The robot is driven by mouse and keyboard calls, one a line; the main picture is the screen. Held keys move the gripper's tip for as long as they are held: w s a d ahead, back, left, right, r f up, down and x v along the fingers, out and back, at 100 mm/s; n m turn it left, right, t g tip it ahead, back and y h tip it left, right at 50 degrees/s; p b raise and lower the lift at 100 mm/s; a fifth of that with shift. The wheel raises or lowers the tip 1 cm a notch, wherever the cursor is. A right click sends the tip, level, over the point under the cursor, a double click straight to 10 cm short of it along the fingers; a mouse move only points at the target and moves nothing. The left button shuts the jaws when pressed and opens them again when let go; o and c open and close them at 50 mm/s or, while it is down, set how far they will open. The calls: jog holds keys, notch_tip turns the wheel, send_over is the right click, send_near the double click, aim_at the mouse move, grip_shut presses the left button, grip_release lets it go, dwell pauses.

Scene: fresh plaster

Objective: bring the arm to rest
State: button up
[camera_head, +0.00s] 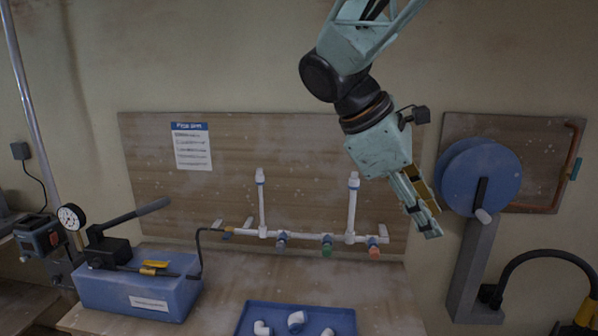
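My gripper (425,212) is at the end of my pale teal arm, which reaches down from the top of the view. It hangs in front of the wall, between the wooden backboard (300,135) and the blue reel (478,176). Its fingers point down and slightly right. I see no object held in it. The fingers are seen nearly side-on, so I cannot tell whether they are open or shut. No contact with anything shows.
White pipework (300,236) with two uprights runs along the backboard. A blue tray (247,324) with several white fittings lies on the workbench (385,300). A blue pump box (140,293) with gauge and lever stands left. A black hose (545,256) is at lower right.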

jog(key=s+a+m+t+y+p, duration=0.1)
jog(key=s+m, duration=0.5)
jog(key=s, duration=0.7)
jog(key=s+a+f+m+t+y+p, duration=0.1)
jog(key=s+m+y, duration=0.5)
jog(key=s, duration=0.8)
jog(key=shift+s+a+m+t, duration=0.2)
jog(key=shift+a+m+t, duration=0.4)
jog(key=shift+a, duration=0.6)
